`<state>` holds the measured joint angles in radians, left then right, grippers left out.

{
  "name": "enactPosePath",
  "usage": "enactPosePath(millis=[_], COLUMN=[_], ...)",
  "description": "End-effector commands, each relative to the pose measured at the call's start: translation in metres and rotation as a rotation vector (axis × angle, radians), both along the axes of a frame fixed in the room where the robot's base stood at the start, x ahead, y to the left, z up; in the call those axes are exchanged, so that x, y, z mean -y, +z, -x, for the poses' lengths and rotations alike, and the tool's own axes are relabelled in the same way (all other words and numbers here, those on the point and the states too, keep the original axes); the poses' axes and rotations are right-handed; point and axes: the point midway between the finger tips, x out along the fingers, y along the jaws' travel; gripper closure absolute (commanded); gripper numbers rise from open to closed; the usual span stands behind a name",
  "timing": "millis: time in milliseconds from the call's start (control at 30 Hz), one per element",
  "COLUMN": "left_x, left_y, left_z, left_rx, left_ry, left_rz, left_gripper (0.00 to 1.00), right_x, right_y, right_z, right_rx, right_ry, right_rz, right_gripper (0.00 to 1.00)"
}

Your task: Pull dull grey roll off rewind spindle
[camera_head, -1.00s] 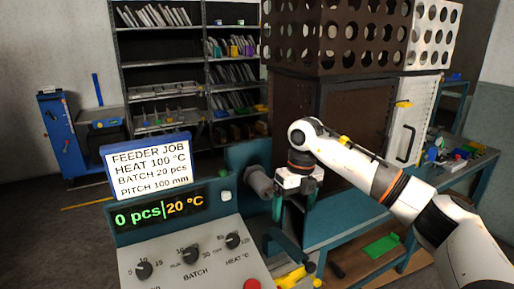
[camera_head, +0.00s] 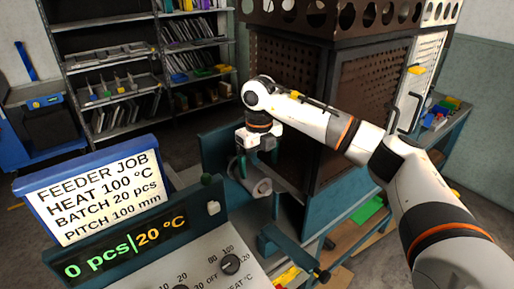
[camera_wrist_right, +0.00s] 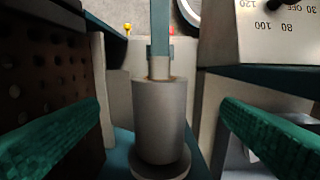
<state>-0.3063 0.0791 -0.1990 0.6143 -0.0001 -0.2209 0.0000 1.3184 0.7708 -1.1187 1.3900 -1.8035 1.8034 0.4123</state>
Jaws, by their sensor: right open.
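The dull grey roll (camera_wrist_right: 160,120) sits on the rewind spindle in the middle of the right wrist view, with a wider round flange (camera_wrist_right: 160,169) at its lower end. In the head view the grey roll (camera_head: 262,188) shows beside the feeder panel, partly covered by my gripper. My right gripper (camera_head: 257,163) is open just above it. In the wrist view its green-padded fingers stand apart on either side of the roll, with gaps visible on both sides. My left gripper is not in view.
The feeder's control panel (camera_head: 205,262) with knobs and the job sign (camera_head: 95,195) stand left of the roll. A dark perforated cabinet (camera_head: 300,85) stands close on the right. Shelves (camera_head: 140,60) stand behind.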

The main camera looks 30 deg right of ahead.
Motion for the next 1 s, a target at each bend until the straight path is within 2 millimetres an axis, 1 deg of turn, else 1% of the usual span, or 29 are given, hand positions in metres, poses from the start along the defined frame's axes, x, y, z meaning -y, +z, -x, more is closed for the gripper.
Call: enactPosePath(millis=[33, 200, 300, 433, 600, 867, 967, 1000], left_x=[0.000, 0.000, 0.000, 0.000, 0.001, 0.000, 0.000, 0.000], left_y=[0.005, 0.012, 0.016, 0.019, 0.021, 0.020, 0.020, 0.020], left_z=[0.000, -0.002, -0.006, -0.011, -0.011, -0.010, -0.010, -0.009], left_rx=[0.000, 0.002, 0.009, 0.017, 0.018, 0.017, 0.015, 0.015], left_ry=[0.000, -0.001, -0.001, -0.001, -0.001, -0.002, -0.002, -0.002], left_rz=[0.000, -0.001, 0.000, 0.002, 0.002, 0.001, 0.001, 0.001], left_gripper=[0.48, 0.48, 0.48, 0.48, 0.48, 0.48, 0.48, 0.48], right_x=[0.000, 0.000, 0.000, 0.000, 0.000, 0.000, 0.000, 0.000], right_y=[-0.010, -0.042, -0.058, -0.073, -0.083, -0.084, -0.084, -0.084], right_z=[0.001, 0.001, 0.001, 0.000, 0.000, 0.000, 0.000, 0.000], right_rx=[-0.006, -0.005, -0.004, -0.002, 0.000, 0.001, 0.000, 0.000], right_ry=[0.000, 0.001, 0.001, 0.000, 0.000, 0.000, 0.000, 0.001], right_rz=[0.001, 0.000, 0.001, -0.001, 0.000, 0.000, 0.000, 0.000], right_gripper=[0.12, 0.12, 0.12, 0.12, 0.12, 0.12, 0.27, 0.34])
